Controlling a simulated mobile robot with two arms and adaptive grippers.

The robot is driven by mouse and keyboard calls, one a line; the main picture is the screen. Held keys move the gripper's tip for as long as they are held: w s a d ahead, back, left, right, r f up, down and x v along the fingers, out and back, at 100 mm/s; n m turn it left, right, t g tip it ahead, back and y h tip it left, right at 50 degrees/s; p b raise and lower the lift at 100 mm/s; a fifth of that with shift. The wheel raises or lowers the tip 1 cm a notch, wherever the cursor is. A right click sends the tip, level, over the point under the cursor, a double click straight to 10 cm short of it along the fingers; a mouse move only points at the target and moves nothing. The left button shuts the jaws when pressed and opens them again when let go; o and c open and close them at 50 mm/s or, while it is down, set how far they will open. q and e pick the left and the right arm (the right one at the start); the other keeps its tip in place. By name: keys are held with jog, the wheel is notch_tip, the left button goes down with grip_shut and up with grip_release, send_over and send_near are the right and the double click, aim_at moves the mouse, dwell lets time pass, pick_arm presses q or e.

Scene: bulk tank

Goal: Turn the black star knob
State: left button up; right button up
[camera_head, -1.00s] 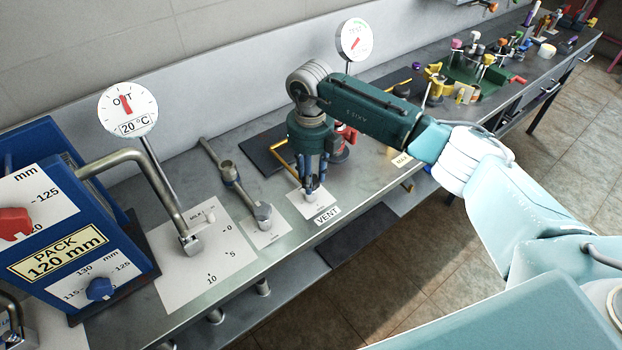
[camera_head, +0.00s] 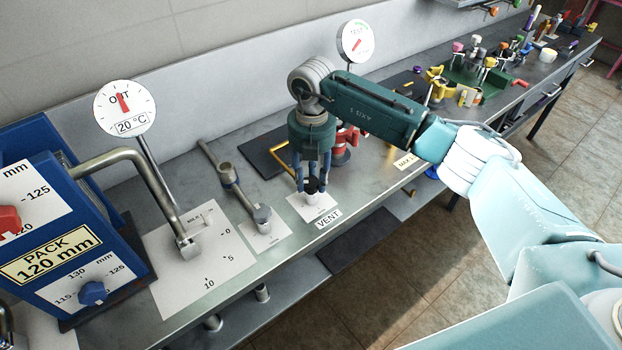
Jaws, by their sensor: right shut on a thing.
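My right gripper (camera_head: 313,178) points straight down over the white plate beside the VENT label (camera_head: 329,218). Its fingers are shut on the black star knob (camera_head: 312,186), a small dark piece between the fingertips. The knob sits on a short pale stem (camera_head: 312,198) that rises from the plate (camera_head: 326,208). The fingers hide much of the knob. My left gripper is not in view.
Left of the knob stand a metal lever valve (camera_head: 230,180), a bent pipe handle (camera_head: 150,165) and the blue PACK box (camera_head: 60,240). A red fitting (camera_head: 345,143) stands close behind my gripper. The OUT dial (camera_head: 125,107) rises at the back.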

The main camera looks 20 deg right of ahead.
aim_at(316, 181)
jog(key=m, duration=0.5)
jog(key=shift+w+d+r+m, duration=0.25)
jog(key=shift+w+r+m, duration=0.05)
jog(key=shift+m, duration=0.1)
jog(key=m, duration=0.5)
jog(key=shift+s+d, duration=0.1)
jog(key=shift+m, duration=0.4)
jog(key=shift+f, duration=0.1)
jog(key=o, duration=1.1)
jog(key=shift+s, duration=0.15)
jog(key=shift+o, duration=0.2)
jog(key=shift+s+d, duration=0.15)
jog(key=shift+f, duration=0.1)
jog(key=shift+a+r, duration=0.25)
jog(key=shift+r, duration=0.25)
notch_tip(316, 181, up, 11)
jog(key=shift+d, duration=0.25)
